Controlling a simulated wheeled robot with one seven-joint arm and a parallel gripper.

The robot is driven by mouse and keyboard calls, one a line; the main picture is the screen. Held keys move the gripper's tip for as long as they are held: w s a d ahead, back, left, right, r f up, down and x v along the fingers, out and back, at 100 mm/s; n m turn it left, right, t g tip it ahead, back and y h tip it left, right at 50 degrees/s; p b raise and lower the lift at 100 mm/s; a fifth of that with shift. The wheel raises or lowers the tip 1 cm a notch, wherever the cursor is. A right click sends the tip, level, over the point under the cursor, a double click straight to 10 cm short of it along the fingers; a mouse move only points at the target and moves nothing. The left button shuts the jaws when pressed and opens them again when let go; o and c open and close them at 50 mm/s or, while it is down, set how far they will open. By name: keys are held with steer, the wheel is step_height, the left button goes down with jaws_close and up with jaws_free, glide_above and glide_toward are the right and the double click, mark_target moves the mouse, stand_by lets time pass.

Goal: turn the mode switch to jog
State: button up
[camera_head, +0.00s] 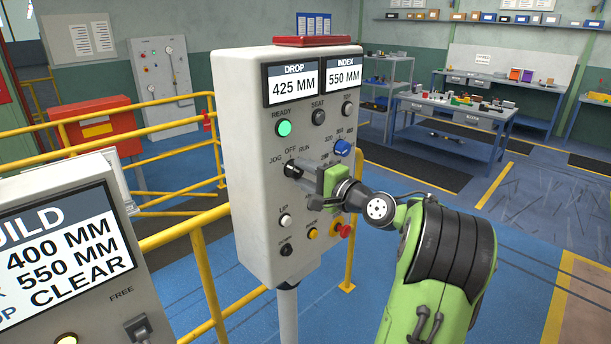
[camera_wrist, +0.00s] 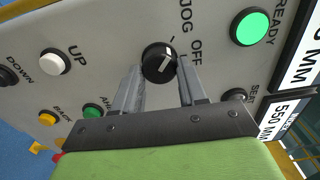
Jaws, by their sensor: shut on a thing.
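The mode switch (camera_wrist: 158,63) is a round black knob with a white pointer line, on the grey control panel (camera_head: 245,130). Its labels read JOG, OFF and RUN. In the wrist view the pointer line aims up toward a tick mark near the JOG label, though whether it lies exactly on it is hard to tell. My gripper (camera_wrist: 160,64) has its two grey fingers on either side of the knob, shut on it. In the head view the mode switch (camera_head: 291,169) shows at my gripper's (camera_head: 297,172) fingertips, partly covered by them.
The green READY lamp (camera_head: 283,128) is lit above the switch. A blue selector knob (camera_head: 342,147) sits to the right. The white UP button (camera_head: 285,220) and a red button (camera_head: 343,231) are below. Yellow railings (camera_head: 190,228) stand behind, and a second panel (camera_head: 62,250) at lower left.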

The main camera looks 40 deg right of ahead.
steer(key=o, duration=1.1)
steer(key=shift+c, duration=0.2)
steer(key=s+b, duration=0.1)
steer(key=s, duration=1.4)
steer(key=shift+s+d+b, duration=0.25)
steer(key=shift+s+b, duration=0.05)
steer(key=shift+s, duration=0.1)
steer(key=shift+w, duration=0.1)
